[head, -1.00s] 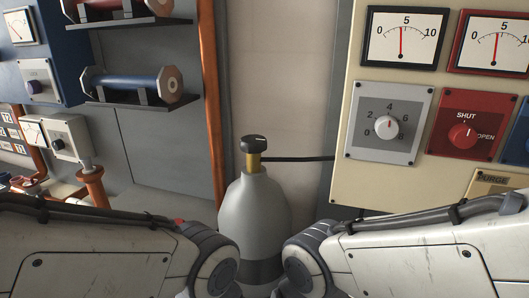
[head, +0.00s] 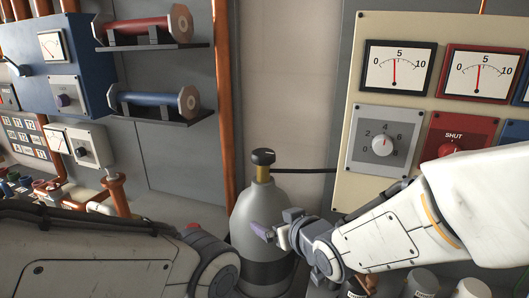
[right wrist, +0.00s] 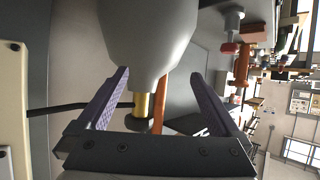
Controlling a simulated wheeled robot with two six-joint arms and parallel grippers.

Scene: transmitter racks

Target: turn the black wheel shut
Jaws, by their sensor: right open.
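The black wheel (head: 263,157) sits on a brass stem (head: 263,174) at the top of a grey gas cylinder (head: 258,208), which stands upright. My right gripper (head: 268,233) is open, with purple fingers, below the wheel's height in the picture and in front of the cylinder's body. In the right wrist view the cylinder (right wrist: 137,35) appears upside down, and the wheel (right wrist: 137,125) shows beyond the space between the open fingers (right wrist: 158,78). Nothing is held. My left arm shows at lower left, but its gripper is out of view.
A cream panel (head: 350,140) with dials and a red shut/open knob (head: 450,150) is at right, partly behind my right arm. Shelves at left hold a red roll (head: 140,30) and a blue roll (head: 150,102). A dark thin pipe (head: 305,170) runs right from the cylinder's neck.

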